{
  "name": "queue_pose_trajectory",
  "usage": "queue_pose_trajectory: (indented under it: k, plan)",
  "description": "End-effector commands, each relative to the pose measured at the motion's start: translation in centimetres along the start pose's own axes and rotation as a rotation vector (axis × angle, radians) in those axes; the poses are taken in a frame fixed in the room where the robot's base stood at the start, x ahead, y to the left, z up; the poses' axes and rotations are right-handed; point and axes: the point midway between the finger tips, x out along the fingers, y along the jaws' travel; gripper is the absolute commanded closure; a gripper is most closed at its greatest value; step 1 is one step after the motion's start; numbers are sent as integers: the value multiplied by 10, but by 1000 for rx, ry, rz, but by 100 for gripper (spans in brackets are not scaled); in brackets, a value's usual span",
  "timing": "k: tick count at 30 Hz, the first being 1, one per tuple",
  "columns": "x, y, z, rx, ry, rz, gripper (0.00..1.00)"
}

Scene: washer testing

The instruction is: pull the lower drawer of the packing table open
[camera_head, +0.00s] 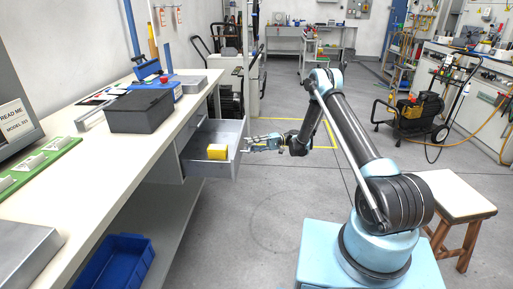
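The packing table (100,170) runs along the left with a pale top. I cannot tell from here whether this is the lower drawer; the tabletop hides much of the drawer unit. My gripper (249,145) reaches in from the right, level with the drawer's outer front end. It is at or very near the front; contact and any handle are too small to make out. Its fingers are too small to tell open from shut.
A dark grey box (140,111) and a green board (38,166) lie on the tabletop. A blue bin (115,262) sits low under the table. A wooden stool (455,196) stands at right, beside my base. The floor between the drawer and my base is clear.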

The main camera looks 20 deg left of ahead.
Motion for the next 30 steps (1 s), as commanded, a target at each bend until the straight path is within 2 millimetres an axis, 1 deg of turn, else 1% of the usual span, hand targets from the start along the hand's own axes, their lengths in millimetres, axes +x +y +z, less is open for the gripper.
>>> queue_pose_trajectory:
  k: [5, 8, 11, 21, 27, 30]
  plan:
    - [0, 0, 1, 0, -4, -1, 67]
    - [-7, 0, 0, 0, -4, -1, 67]
    - [-20, 0, 0, 0, -3, -1, 67]
    - [-86, 1, -2, 0, -1, -1, 67]
    - [-111, 1, -3, 0, -1, -1, 67]
    - [-117, 1, -3, 1, -2, -1, 67]
